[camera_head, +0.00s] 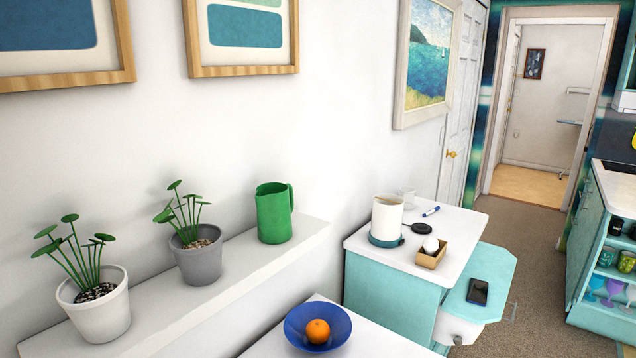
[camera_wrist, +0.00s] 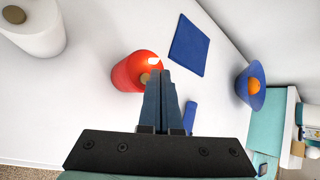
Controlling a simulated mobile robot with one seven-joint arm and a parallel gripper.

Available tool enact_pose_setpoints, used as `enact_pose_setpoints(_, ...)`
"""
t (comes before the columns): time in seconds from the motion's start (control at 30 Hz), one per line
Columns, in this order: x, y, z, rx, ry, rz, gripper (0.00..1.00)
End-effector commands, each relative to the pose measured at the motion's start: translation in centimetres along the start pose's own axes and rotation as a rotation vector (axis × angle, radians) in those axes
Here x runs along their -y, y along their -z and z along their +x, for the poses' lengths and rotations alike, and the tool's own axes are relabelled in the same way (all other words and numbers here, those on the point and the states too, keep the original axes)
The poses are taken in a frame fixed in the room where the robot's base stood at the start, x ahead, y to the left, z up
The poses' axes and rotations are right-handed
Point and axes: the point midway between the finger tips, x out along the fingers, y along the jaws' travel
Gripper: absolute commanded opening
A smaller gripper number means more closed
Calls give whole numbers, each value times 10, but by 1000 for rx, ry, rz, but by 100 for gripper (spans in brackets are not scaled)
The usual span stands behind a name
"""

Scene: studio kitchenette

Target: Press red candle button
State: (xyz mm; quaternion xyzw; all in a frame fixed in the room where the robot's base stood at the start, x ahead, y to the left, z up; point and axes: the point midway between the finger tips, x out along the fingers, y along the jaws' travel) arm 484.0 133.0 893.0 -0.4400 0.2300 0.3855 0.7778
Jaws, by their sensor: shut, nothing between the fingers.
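The red candle (camera_wrist: 125,74) is in the wrist view, left of the middle. It is a thick red-orange cylinder with a bright white spot near its top edge. A small tan round spot, which may be its button, shows on it right beside my fingers. My gripper (camera_wrist: 162,74) is shut and empty, with its fingertips at the candle's right edge and overlapping it in the picture. I cannot tell whether they touch it. In the head view neither the candle nor my gripper shows.
A white cylinder (camera_wrist: 30,28) with a brown round spot is at upper left. A blue square (camera_wrist: 190,45) lies on the white surface. A blue bowl (camera_head: 298,341) holds an orange (camera_head: 318,331). Potted plants and a green pitcher (camera_head: 274,213) stand on the ledge.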

Motion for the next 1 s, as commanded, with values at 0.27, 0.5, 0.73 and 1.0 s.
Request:
enact_pose_setpoints(0.27,16,-16,-21,0,0,0,0)
enact_pose_setpoints(0.5,27,-27,-37,0,1,0,0)
enact_pose_setpoints(0.73,29,-29,-39,0,0,0,0)
enact_pose_setpoints(1.0,46,-35,-43,7,36,-46,0)
